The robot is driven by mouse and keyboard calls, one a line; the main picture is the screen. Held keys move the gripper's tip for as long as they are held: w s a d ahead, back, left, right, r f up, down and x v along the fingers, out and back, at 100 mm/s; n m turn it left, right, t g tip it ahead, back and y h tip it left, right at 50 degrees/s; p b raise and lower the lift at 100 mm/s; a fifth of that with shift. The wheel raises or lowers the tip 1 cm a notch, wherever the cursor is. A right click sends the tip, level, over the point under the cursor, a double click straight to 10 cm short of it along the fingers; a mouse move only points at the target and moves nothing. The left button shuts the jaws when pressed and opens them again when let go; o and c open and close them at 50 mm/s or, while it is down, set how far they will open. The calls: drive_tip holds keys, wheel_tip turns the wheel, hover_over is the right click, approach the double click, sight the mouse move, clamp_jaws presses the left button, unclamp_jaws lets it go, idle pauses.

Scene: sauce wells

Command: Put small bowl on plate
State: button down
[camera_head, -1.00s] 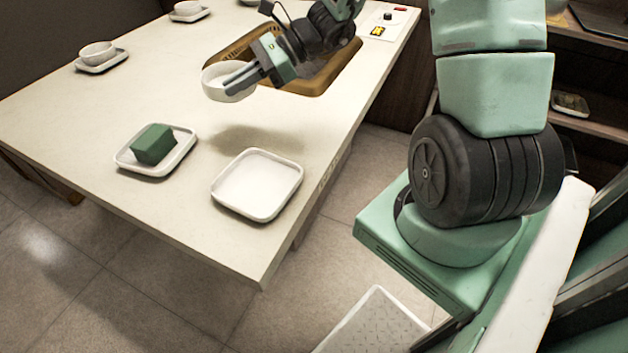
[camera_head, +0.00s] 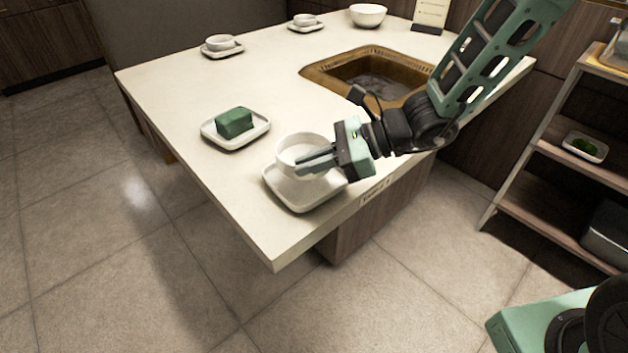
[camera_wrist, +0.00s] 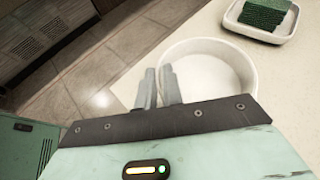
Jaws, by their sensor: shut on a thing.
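The small white bowl (camera_head: 303,150) is held by my gripper (camera_head: 318,161), which is shut on its side wall. In the head view the bowl appears over the empty square white plate (camera_head: 297,195) at the table's near corner. I cannot tell whether the bowl's base touches the plate, since the bowl and fingers hide part of it. In the wrist view the bowl (camera_wrist: 222,72) looks upright and empty, with the finger tips (camera_wrist: 158,88) at its left wall.
Left of the bowl, another plate (camera_head: 212,138) bears a green block (camera_head: 234,122). Farther back stand two bowls on saucers (camera_head: 222,44) (camera_head: 305,22), a larger bowl (camera_head: 368,15) and a brown sunken basin (camera_head: 325,71). A shelf (camera_head: 545,160) stands at the right.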

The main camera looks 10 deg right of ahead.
sight(319, 176)
drive_tip(key=shift+f+b, duration=0.35)
drive_tip(key=shift+f, duration=1.6)
drive_tip(key=shift+f, duration=0.1)
drive_tip(key=c, duration=1.5)
unclamp_jaws()
